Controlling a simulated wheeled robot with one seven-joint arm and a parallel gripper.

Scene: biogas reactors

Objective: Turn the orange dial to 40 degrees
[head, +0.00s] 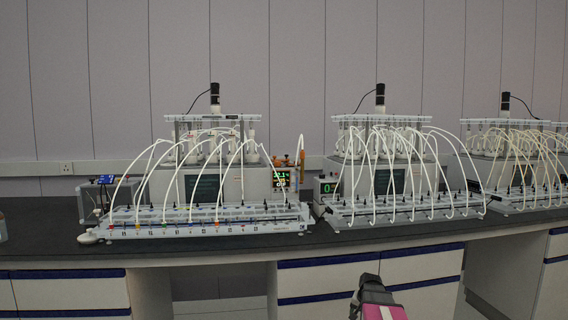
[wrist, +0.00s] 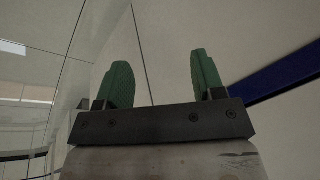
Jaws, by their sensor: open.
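Small orange parts (head: 291,160) sit at the top of a unit with a lit display (head: 282,180), at the right end of the left reactor set in the head view. They are too small for me to make out a dial or its angle. My gripper (wrist: 160,68) shows in the wrist view with two green fingers spread apart and nothing between them. In the head view, a dark and magenta part of my arm is at the bottom edge, in front of the bench and well away from the orange parts.
The left reactor rack (head: 205,222) and middle reactor rack (head: 405,207) carry many arched white tubes. Another control box (head: 327,188) with a green display stands between them. The dark bench top (head: 45,235) has a bare strip along its front. White drawers (head: 60,295) are below.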

